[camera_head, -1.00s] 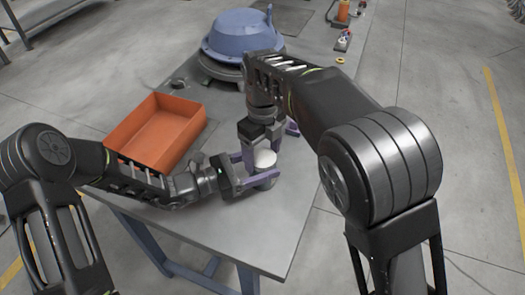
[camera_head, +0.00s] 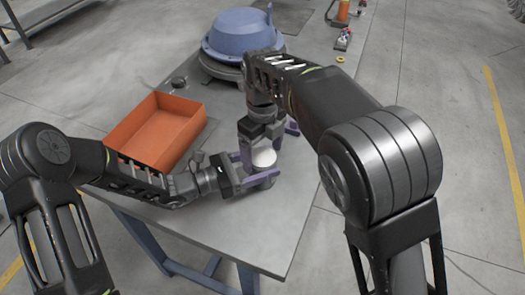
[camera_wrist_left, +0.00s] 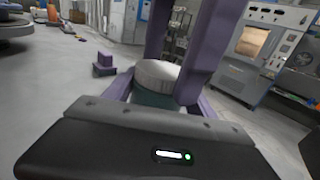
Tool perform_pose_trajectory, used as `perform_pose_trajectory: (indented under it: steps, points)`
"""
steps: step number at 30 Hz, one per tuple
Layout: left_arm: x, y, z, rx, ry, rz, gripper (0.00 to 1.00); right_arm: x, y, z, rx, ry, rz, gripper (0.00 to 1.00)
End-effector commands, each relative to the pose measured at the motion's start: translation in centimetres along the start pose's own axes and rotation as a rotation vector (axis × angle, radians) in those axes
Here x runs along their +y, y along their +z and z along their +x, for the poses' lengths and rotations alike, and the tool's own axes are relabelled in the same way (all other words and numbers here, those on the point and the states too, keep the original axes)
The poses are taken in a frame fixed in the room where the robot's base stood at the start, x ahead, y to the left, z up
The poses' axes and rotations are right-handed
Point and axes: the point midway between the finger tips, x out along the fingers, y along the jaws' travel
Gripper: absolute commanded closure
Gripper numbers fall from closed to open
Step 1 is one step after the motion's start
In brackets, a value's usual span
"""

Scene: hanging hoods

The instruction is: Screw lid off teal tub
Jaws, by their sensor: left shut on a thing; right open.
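The teal tub (camera_wrist_left: 150,98) stands on the grey table, its pale round lid (camera_wrist_left: 157,74) on top. In the head view the lid (camera_head: 264,158) shows, with most of the tub hidden below it. My left gripper (camera_head: 262,173) is shut on the tub from the left, its purple fingers low around the sides. My right gripper (camera_head: 262,149) points down from above, open, with its purple fingers on either side of the lid. I cannot tell whether they touch the lid.
An orange open box (camera_head: 160,125) sits on the table left of the tub. A big blue domed hood (camera_head: 240,33) is behind. A small purple block (camera_head: 292,127) lies beyond the tub. The table's front (camera_head: 250,235) is clear.

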Motion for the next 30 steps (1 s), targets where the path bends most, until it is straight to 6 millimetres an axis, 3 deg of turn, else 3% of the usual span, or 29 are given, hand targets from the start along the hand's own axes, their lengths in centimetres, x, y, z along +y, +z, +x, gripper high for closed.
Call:
perform_pose_trajectory:
  steps: [8, 19, 30]
  points:
    - [0.0, 0.0, 0.0, 0.0, 0.0, 0.0, 1.0, 0.0, 0.0, -0.3, -0.001, 0.0, 0.0, 0.16]
    - [0.0, 0.0, 0.0, 0.0, 0.0, 0.0, 1.0, 0.0, 0.0, -4.3, -0.001, 0.0, -0.001, 0.16]
    - [0.0, 0.0, 0.0, 0.0, 0.0, 0.0, 1.0, 0.0, 0.0, -4.9, 0.0, -0.001, 0.0, 0.2]
